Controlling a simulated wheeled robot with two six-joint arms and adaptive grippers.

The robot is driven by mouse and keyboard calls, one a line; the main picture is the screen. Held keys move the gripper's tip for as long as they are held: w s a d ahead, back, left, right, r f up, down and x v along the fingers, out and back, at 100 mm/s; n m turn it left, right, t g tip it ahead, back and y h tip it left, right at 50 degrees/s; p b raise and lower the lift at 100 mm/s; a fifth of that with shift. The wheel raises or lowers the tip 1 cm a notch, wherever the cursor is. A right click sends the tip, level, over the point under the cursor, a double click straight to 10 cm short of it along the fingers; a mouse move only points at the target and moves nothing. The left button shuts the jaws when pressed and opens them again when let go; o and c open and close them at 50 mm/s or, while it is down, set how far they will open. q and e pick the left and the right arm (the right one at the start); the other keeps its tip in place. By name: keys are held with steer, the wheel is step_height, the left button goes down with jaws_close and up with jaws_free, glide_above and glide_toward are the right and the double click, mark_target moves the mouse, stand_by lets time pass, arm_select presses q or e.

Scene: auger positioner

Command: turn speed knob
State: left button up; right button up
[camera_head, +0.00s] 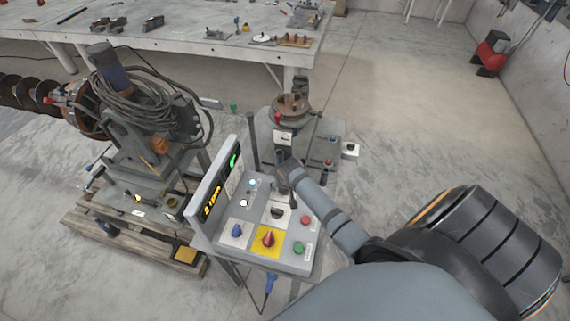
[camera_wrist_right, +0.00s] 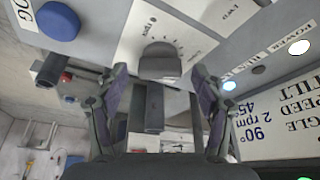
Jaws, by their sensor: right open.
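The speed knob (camera_head: 277,213) is a black knob on a white plate with scale marks, on the sloping top of the grey control box (camera_head: 226,258). In the right wrist view the knob (camera_wrist_right: 158,60) appears upside down, between my right gripper's fingertips (camera_wrist_right: 160,72). The two fingers are spread, one on each side of it, with visible gaps. I cannot tell how far the tips are from the panel. In the head view the right gripper (camera_head: 286,178) is at the panel's upper edge, partly hiding the plate. My left gripper is not in view.
Around the knob are a blue button (camera_head: 237,230), a red knob on a yellow plate (camera_head: 268,238), a red button (camera_head: 305,219) and a green button (camera_head: 298,248). A display panel (camera_head: 212,200) stands upright at left.

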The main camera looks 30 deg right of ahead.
steer(key=shift+r, duration=0.2)
steer(key=v, duration=1.1)
steer(key=shift+s+a+r, duration=0.15)
steer(key=shift+s+r, duration=0.05)
steer(key=shift+s, duration=0.05)
